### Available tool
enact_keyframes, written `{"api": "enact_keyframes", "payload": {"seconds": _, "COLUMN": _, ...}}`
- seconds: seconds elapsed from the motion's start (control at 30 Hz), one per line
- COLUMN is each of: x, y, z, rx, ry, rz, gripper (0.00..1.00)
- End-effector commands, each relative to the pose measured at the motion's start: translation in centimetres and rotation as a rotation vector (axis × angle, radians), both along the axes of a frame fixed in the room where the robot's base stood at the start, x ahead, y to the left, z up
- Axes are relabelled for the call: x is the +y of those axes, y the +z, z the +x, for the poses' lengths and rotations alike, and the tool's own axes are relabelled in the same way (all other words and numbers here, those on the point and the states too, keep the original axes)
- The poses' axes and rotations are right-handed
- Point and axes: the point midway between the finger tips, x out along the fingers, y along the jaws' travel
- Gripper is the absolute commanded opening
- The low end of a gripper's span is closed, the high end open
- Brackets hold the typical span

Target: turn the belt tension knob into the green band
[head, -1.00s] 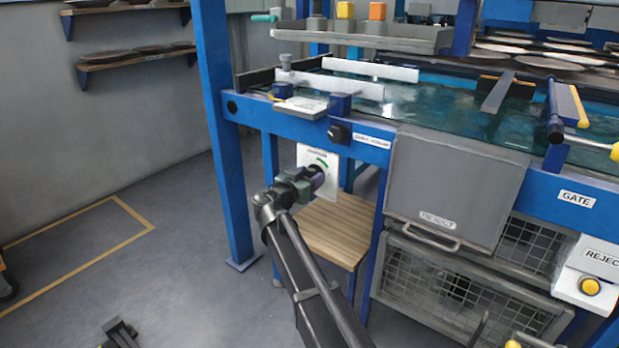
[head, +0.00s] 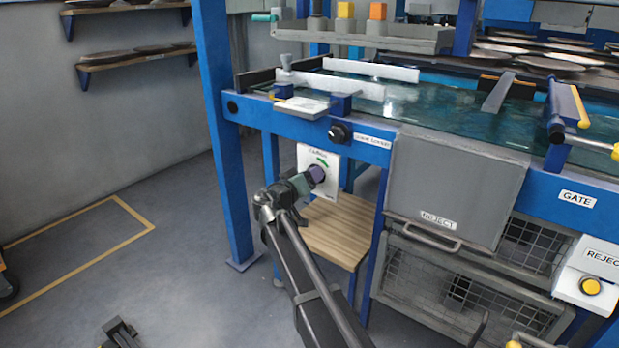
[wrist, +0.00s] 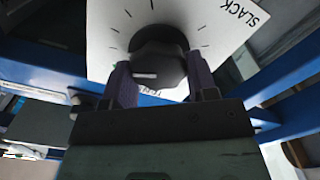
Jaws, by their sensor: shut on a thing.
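The belt tension knob (wrist: 158,58) is round and black, with a white pointer line on its face. It sits on a white dial plate (wrist: 105,50) with tick marks and the word SLACK at the right in the wrist view. In the head view the dial plate (head: 331,185) hangs under the blue frame, and the green band (head: 321,160) is a short arc above the knob. My gripper (wrist: 160,68) is shut on the knob, one purple finger on each side. It also shows in the head view (head: 315,175), largely covering the knob. I cannot tell whether the pointer lies in the band.
A second black knob (head: 339,133) sits on the blue rail above. A grey reject bin (head: 455,185) stands to the right, with a wire basket below. A wooden shelf (head: 340,228) lies under the dial. A blue post (head: 222,130) stands left; the floor beyond is open.

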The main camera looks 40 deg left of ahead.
Motion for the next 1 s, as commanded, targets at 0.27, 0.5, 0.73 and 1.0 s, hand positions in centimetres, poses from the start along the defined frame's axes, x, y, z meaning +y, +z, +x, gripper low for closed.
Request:
{"api": "enact_keyframes", "payload": {"seconds": 0.27, "x": 0.06, "y": -0.14, "z": -0.07, "rx": -0.009, "ry": -0.001, "rz": -0.259, "gripper": 0.29}}
{"api": "enact_keyframes", "payload": {"seconds": 0.5, "x": 0.12, "y": -0.23, "z": -0.08, "rx": -0.017, "ry": -0.001, "rz": -0.479, "gripper": 0.29}}
{"api": "enact_keyframes", "payload": {"seconds": 0.73, "x": 0.15, "y": -0.3, "z": -0.09, "rx": -0.023, "ry": -0.001, "rz": -0.648, "gripper": 0.29}}
{"api": "enact_keyframes", "payload": {"seconds": 1.0, "x": 0.15, "y": -0.35, "z": -0.1, "rx": -0.027, "ry": -0.001, "rz": -0.76, "gripper": 0.29}}
